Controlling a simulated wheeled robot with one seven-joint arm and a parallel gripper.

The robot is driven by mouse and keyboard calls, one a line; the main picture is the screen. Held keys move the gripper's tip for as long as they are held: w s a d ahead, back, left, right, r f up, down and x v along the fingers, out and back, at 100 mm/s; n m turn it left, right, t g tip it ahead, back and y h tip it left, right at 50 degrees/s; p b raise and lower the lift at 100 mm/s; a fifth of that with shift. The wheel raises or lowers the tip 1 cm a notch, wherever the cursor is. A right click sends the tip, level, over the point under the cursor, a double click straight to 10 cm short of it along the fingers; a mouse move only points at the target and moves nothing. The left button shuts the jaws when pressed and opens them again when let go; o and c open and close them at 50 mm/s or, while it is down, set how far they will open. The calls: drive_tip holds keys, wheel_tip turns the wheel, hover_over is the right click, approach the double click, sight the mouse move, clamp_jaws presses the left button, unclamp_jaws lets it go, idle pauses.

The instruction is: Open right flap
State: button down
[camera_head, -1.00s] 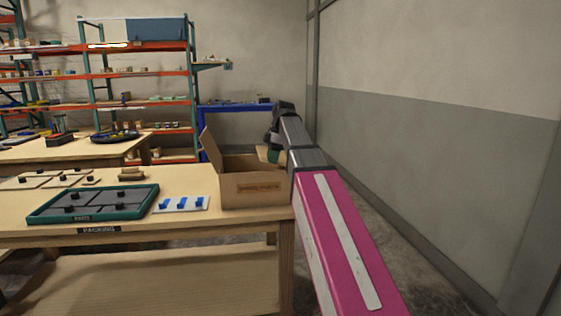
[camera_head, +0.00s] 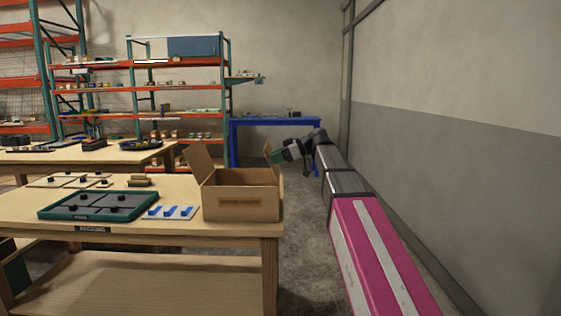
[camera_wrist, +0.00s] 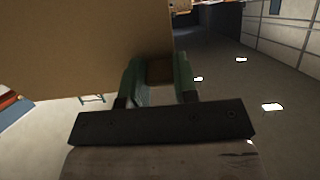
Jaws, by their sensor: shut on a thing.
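An open cardboard box (camera_head: 240,204) stands at the right end of the packing table. Its left flap (camera_head: 198,160) stands up, leaning outward.
A green-rimmed tray (camera_head: 51,211) and a white plate with blue pieces (camera_head: 170,212) lie left of the box. A wall (camera_head: 450,150) stands to the right of my arm. Open floor (camera_head: 305,240) lies between the table and my arm.

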drive_tip(key=d+f+y, duration=0.1)
drive_tip(key=d+y, duration=0.5)
drive_tip(key=d, duration=0.1)
drive_tip(key=shift+f, duration=0.4)
idle(0.3)
drive_tip(key=c, duration=0.9)
unclamp_jaws()
drive_tip(key=shift+d, duration=0.15)
drive_tip(key=d, duration=0.3)
drive_tip(key=d+f, duration=0.1)
drive_tip(key=d, duration=0.6)
drive_tip(key=shift+d+f, duration=0.25)
drive_tip(key=shift+f, duration=0.1)
